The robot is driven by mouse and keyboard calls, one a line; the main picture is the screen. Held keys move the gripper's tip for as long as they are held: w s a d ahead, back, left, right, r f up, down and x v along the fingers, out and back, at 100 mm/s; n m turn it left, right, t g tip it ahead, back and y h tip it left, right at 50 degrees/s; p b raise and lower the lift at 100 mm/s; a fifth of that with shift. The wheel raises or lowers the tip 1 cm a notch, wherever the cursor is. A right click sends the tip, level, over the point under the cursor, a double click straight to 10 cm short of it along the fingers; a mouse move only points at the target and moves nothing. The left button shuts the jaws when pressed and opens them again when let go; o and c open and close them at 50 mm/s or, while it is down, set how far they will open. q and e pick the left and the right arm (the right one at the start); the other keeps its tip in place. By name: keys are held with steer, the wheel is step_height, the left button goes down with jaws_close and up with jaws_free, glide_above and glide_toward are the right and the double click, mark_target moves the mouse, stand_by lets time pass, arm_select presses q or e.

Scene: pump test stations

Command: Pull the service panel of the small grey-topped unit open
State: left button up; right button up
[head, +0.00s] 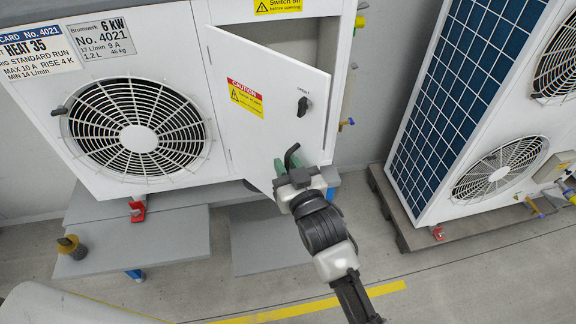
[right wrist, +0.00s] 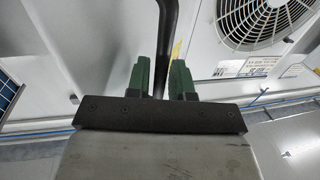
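The small grey-topped unit (head: 200,100) is white, with a fan grille. Its service panel (head: 265,80) stands partly open at its right edge, with a dark gap into the cabinet above and to the right. The panel bears a black knob (head: 303,106) and a caution label. My right gripper (head: 287,166) is at the panel's lower part. In the right wrist view its green fingers (right wrist: 161,80) lie close on both sides of a black bar-like handle (right wrist: 166,35) and appear shut on it. The handle's base is hidden. My left gripper is not in view.
Grey slabs (head: 155,240) lie under the unit, with red feet (head: 137,211) and a yellow-black knob (head: 70,246) nearby. A taller unit with a blue grid (head: 455,100) stands on a pallet (head: 405,232) at right. Floor between and in front is largely clear, with a yellow line (head: 310,306).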

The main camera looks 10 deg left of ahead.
steer(key=shift+a, duration=0.15)
steer(key=shift+s+d+f, duration=0.15)
steer(key=shift+s+d, duration=0.05)
steer(key=shift+d, duration=0.05)
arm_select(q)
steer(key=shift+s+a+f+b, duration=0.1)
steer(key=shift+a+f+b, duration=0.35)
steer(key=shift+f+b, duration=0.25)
arm_select(e)
steer(key=v, duration=1)
steer(key=shift+s, duration=0.1)
